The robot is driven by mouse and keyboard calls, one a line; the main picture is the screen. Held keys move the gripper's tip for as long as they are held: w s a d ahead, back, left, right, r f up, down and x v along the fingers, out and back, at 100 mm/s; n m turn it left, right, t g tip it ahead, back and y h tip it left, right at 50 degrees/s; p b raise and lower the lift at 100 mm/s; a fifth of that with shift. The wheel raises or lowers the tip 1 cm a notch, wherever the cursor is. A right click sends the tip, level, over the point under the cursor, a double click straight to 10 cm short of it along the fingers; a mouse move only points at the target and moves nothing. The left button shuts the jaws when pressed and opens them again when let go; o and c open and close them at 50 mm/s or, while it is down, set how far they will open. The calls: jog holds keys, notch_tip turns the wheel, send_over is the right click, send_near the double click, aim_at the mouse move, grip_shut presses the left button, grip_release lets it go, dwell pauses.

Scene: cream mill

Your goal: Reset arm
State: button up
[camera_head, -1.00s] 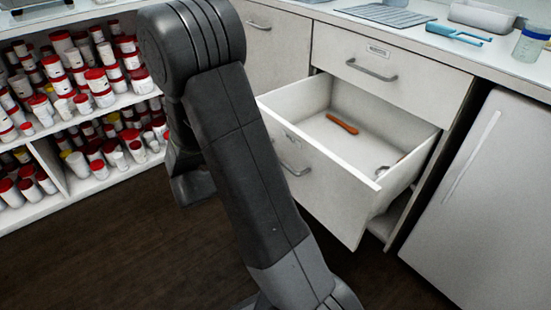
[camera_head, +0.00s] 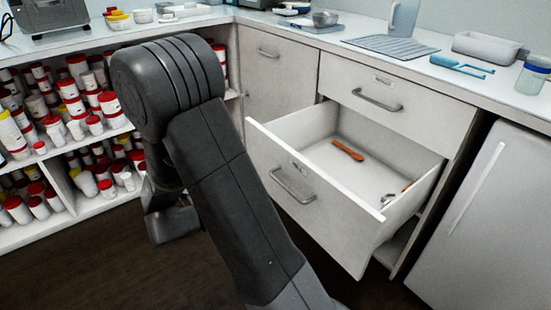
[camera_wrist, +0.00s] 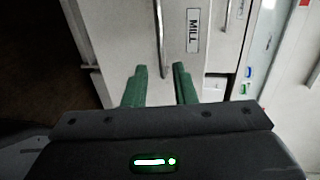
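My arm (camera_head: 225,190) stands folded in the middle of the head view, bent at a rounded joint at the upper left. In the head view the fingers are hidden or out of sight.
An open white drawer (camera_head: 305,205) juts out right of my arm, holding an orange-handled item (camera_head: 347,150) and another partly hidden item. Shelves of red-lidded jars (camera_head: 75,90) stand left. A pale fridge-like cabinet (camera_head: 490,220) is at right. Dark floor (camera_head: 90,270) is clear at lower left.

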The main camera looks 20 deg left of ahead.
aim_at(286, 186)
jog(key=b+x, duration=0.3)
jog(key=x, duration=1)
jog(key=shift+w+d, duration=0.2)
